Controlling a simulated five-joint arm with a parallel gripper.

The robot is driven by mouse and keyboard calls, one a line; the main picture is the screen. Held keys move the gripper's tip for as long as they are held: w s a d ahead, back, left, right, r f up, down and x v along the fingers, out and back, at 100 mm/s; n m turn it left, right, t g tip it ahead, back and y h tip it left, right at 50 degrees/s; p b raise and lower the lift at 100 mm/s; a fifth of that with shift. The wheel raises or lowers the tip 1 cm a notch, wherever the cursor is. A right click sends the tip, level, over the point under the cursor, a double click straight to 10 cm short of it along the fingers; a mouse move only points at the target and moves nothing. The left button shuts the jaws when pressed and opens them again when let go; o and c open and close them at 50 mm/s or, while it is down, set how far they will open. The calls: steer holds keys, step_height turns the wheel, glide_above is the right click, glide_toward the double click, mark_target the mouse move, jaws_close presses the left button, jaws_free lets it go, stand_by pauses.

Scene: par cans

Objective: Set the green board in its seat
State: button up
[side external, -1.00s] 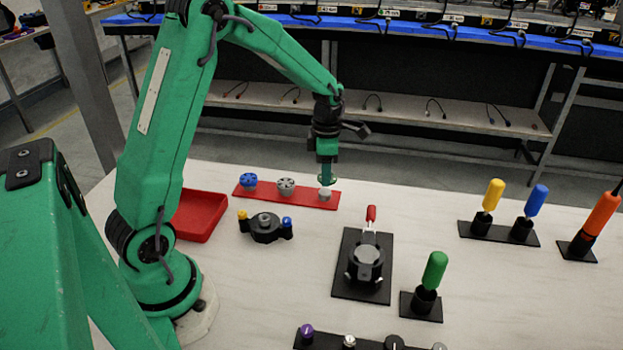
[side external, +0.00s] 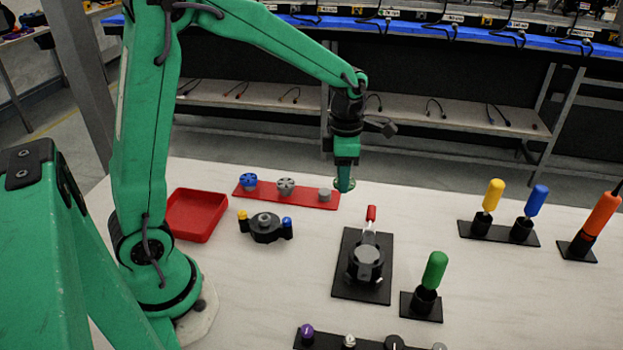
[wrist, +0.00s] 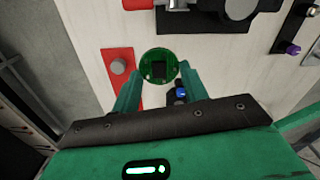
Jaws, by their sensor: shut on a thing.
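The green board (wrist: 159,66) is a small round disc with a dark square chip in its middle. My gripper (side external: 344,186) is shut on it and holds it above the table, just right of the red strip (side external: 306,199). In the wrist view, the board shows between the two green fingertips. A black fixture (side external: 365,268) with a round grey top and a red-handled lever (side external: 370,214) stands on a black plate in front of my gripper. It is partly cut off in the wrist view (wrist: 237,8). I cannot tell which part is the board's seat.
The red strip carries a blue disc (side external: 248,180), a grey disc (side external: 285,185) and a bare grey peg (side external: 325,195). A red tray (side external: 195,215) and a black three-armed holder (side external: 265,230) are left. A green-handled tool (side external: 433,272) stands right of the fixture.

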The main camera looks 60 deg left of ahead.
mark_target(364, 253)
stand_by(0.4)
steer(key=shift+d+m, duration=0.3)
steer(key=shift+d, duration=0.25)
steer(key=s+d+m, duration=0.1)
steer(key=d+m, duration=0.1)
steer(key=d, duration=0.2)
steer(key=s+d+m, duration=0.1)
steer(key=d+m, duration=0.2)
steer(key=d, duration=0.1)
steer(key=s+d+f+m, duration=0.1)
steer(key=d+m, duration=0.2)
steer(key=d, duration=0.1)
steer(key=shift+s+d, duration=0.15)
steer(key=shift+s, duration=0.2)
steer(key=shift+f, duration=0.15)
steer(key=shift+f, duration=2.7)
steer(key=shift+f, duration=0.1)
steer(key=shift+s+f, duration=0.1)
